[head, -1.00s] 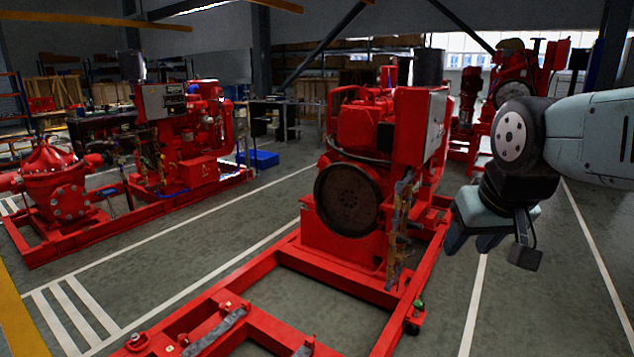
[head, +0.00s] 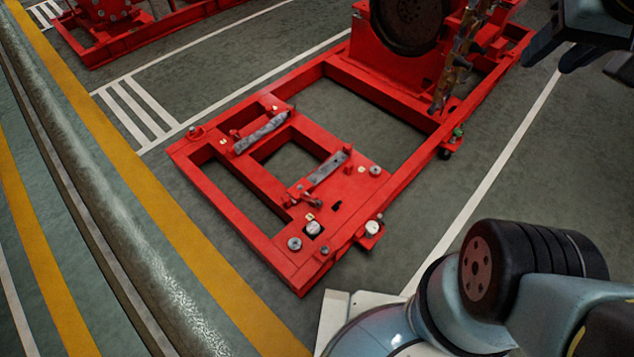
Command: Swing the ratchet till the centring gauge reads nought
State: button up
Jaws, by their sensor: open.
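The front end of a red steel base frame (head: 222,203) lies on the floor in the middle of the head view. A round pale-faced fitting (head: 314,228) sits on it near the front corner; it may be the centring gauge, but no reading is legible. A small fitting with a short handle (head: 308,197) lies behind it; I cannot tell whether this is the ratchet. Two grey bars, a left one (head: 263,132) and a right one (head: 326,172), lie on the cross members. My gripper (head: 562,56) is at the top right, partly cut off, open and away from the frame.
A red engine mount with a dark flywheel (head: 408,18) stands at the frame's back end. Another red frame (head: 130,45) is at the top left. A grey rail (head: 95,200) runs along the left. The floor right of the frame is clear. My own arm fills the lower right.

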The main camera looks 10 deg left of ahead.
aim_at(319, 203)
jog(key=z, duration=0.9)
jog(key=k, duration=0.75)
jog(key=u, duration=1.2)
jog(key=i, duration=0.5)
jog(key=u, duration=0.1)
